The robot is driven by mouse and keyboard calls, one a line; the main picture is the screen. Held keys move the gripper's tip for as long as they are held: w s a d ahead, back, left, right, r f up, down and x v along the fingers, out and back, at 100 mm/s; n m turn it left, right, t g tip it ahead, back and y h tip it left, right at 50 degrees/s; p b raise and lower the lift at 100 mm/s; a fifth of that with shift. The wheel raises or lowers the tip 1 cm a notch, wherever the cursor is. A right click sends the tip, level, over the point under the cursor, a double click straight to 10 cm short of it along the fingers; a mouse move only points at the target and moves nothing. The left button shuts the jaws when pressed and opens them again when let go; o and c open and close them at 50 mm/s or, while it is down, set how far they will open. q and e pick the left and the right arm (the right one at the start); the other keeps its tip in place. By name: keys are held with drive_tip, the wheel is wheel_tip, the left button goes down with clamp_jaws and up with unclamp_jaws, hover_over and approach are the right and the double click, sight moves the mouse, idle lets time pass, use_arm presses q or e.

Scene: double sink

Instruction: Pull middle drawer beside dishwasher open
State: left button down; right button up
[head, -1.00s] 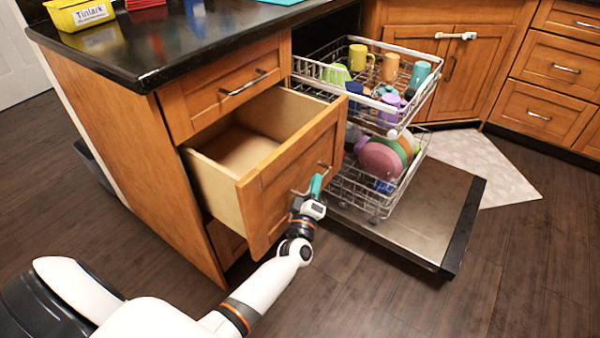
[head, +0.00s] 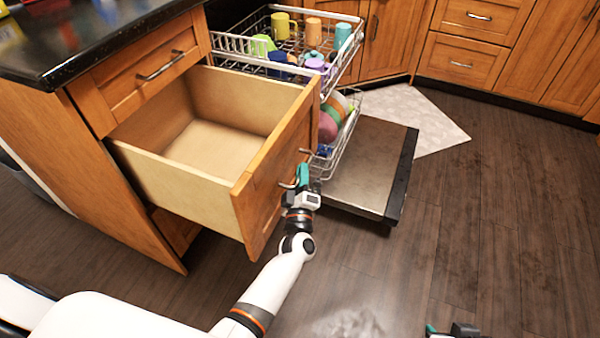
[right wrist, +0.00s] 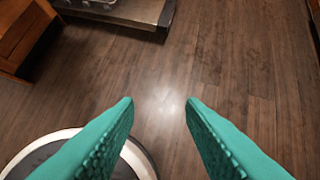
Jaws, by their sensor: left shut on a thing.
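The middle drawer (head: 255,190) is pulled well out of the wooden cabinet beside the dishwasher, and its pale inside looks empty. My left gripper (head: 302,176) is shut on the drawer's metal handle (head: 288,185) at the drawer front; the gripper hides part of the handle. My right gripper shows at the bottom edge of the head view (head: 445,330), mostly cut off. In the right wrist view, its two teal fingers (right wrist: 160,102) are wide apart with only floor between them.
The dishwasher door (head: 365,165) is folded down, close to the right of the drawer front. Its upper rack (head: 235,45) is out and holds several cups; plates sit below. The closed top drawer (head: 150,70) is above. Floor (head: 480,230) at the right is clear.

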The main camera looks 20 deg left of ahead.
use_arm(q)
drive_tip(key=shift+f, duration=0.1)
drive_tip(key=c, duration=1.5)
unclamp_jaws()
